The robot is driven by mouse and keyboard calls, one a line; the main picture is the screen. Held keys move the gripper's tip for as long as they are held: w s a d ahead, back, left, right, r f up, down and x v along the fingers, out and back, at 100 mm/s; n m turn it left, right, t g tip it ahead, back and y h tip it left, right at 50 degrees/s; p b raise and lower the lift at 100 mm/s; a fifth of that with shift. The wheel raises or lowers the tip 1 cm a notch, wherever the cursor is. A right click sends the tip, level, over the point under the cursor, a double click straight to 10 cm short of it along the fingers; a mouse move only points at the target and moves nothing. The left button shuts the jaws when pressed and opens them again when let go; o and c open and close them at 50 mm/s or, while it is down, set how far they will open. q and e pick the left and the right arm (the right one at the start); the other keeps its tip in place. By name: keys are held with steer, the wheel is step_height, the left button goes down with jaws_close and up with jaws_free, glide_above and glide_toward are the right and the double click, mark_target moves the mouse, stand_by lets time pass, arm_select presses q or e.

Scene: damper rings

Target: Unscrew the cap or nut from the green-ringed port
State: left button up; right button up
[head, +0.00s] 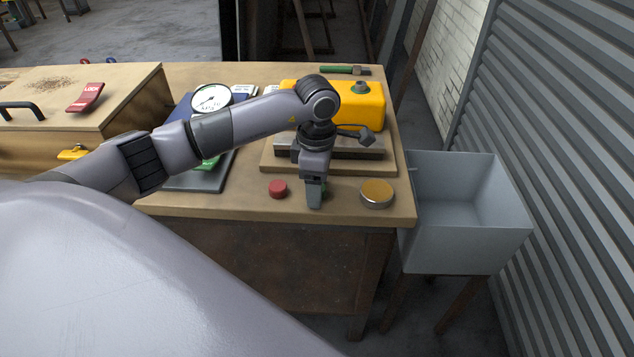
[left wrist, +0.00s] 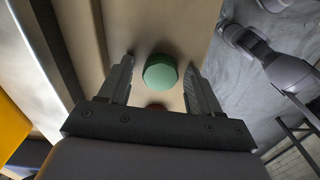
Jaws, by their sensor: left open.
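A yellow block (head: 366,105) stands at the back right of the bench. A small grey-green fitting (head: 360,88) is on top of it; I cannot tell a ring from a cap there. My left gripper (head: 314,204) points down near the bench's front edge, and also shows in the left wrist view (left wrist: 160,75). It is open, with a round green cap (left wrist: 160,72) between its fingers. In the head view the gripper mostly hides this cap. A red cap (head: 278,189) lies to the left and an orange-topped round tin (head: 376,193) to the right. My right gripper is not seen.
A grey metal block (head: 345,148) on a wooden board (head: 385,160) sits behind my left gripper. A gauge (head: 211,99) and a wooden box with a red lever (head: 87,97) are at left. A grey open bin (head: 455,250) stands off the bench's right edge.

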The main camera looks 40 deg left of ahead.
arm_select(q)
steer(key=shift+r, duration=3.6)
jaws_close()
